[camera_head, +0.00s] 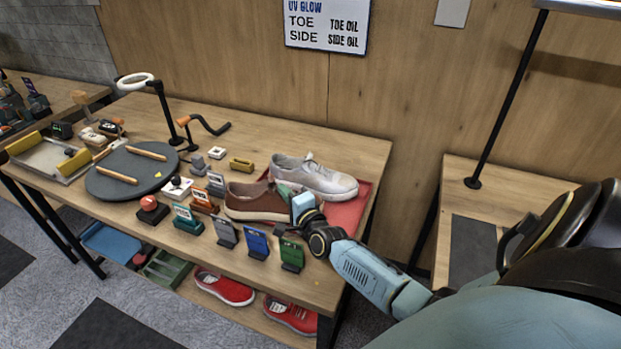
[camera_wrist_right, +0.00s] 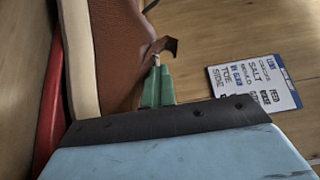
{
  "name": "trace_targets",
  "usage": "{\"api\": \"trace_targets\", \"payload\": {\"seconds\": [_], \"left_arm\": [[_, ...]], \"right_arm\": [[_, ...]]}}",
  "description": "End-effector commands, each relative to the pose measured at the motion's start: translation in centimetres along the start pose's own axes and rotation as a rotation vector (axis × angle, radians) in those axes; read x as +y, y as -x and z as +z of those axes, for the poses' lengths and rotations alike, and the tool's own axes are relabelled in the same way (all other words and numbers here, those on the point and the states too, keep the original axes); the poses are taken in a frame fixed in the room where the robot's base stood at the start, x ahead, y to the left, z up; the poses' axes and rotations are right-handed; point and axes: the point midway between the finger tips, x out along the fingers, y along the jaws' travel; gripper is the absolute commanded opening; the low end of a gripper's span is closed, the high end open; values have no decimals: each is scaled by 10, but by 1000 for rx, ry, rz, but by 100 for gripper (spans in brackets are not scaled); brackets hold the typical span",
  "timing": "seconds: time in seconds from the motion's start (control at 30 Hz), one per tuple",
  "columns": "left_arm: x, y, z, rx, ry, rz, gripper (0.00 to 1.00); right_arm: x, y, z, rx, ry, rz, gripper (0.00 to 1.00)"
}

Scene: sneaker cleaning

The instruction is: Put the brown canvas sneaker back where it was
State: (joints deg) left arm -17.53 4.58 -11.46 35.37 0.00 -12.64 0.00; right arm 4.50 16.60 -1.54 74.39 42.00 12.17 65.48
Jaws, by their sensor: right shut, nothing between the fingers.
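The brown canvas sneaker (camera_head: 256,203) sits toward the right end of the table in the head view, at the left edge of a red mat (camera_head: 346,212). A white-grey sneaker (camera_head: 314,177) stands just behind it on the mat. My right gripper (camera_head: 288,193) is at the brown sneaker's right end, its green fingers together with nothing between them. In the right wrist view, the brown sneaker (camera_wrist_right: 117,60) with its cream sole fills the upper left, and the shut green fingertips (camera_wrist_right: 158,88) are close against its upper. Whether they touch cannot be told. My left gripper is not in view.
Several small coloured stands, among them a blue one (camera_head: 257,244) and a green one (camera_head: 292,255), line the table's front edge. A round dark turntable (camera_head: 125,180) is at left. Red sneakers (camera_head: 224,287) lie on the shelf below. A sign (camera_head: 327,25) hangs on the wall.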

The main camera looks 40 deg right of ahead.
Motion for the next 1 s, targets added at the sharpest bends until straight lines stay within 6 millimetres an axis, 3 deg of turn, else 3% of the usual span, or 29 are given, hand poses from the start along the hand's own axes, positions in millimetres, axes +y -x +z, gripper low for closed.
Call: {"api": "trace_targets", "payload": {"seconds": [0.37,0.6,1.0], "left_arm": [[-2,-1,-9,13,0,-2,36],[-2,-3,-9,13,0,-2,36],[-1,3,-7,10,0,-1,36]], "right_arm": [[5,1,2,-8,1,11,0],[3,15,-17,-19,6,6,0],[0,93,-18,-18,-1,2,0]]}}
